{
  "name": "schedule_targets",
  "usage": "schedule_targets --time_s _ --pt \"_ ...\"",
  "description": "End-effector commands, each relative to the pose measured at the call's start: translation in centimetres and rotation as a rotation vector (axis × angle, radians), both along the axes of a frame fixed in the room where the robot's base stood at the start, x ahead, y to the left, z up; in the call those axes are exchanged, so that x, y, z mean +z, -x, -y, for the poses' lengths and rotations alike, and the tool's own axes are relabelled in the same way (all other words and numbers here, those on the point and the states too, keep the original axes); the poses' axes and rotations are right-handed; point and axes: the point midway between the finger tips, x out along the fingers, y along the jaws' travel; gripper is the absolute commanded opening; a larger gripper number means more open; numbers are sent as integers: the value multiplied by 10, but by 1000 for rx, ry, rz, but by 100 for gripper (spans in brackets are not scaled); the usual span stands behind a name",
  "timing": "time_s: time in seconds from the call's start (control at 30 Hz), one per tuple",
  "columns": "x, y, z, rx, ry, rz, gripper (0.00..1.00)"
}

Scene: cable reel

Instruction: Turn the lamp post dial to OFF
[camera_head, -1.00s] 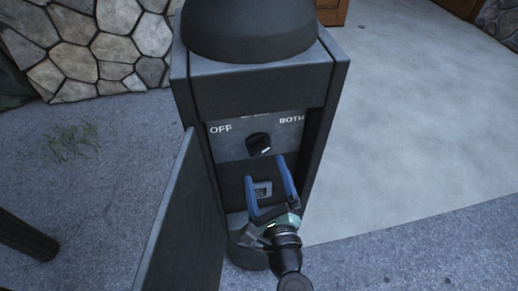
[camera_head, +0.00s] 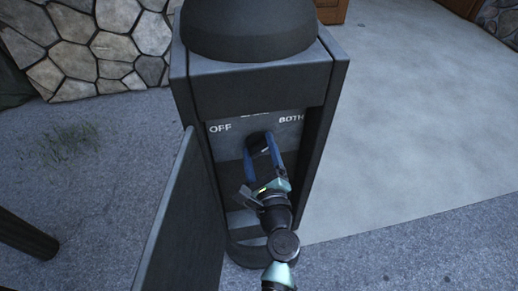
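The dark lamp post (camera_head: 258,84) stands upright in the middle with its front door (camera_head: 170,222) swung open to the left. Inside is a grey panel (camera_head: 232,145) with OFF at its upper left and BOTH at its upper right. The small black dial (camera_head: 259,137) sits between the labels, partly covered by my gripper's fingers. My gripper (camera_head: 262,143) has two blue fingers, apart, one at each side of the dial. I cannot tell whether they touch it. The dial's pointer is hidden.
The open door stands close along the left of my arm. The post's right side wall (camera_head: 322,150) borders the recess. Pale paving (camera_head: 420,130) lies clear on the right, and a stone wall (camera_head: 90,45) is behind on the left.

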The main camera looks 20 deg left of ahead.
Motion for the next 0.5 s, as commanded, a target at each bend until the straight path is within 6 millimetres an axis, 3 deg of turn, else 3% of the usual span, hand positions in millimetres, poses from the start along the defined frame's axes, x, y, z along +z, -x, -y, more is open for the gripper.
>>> schedule_targets --time_s 0.03,0.27,0.5 --pt "0 0 0 0 0 0 58" --pt "0 0 0 0 0 0 18" --pt "-1 0 0 -1 19 12 17"
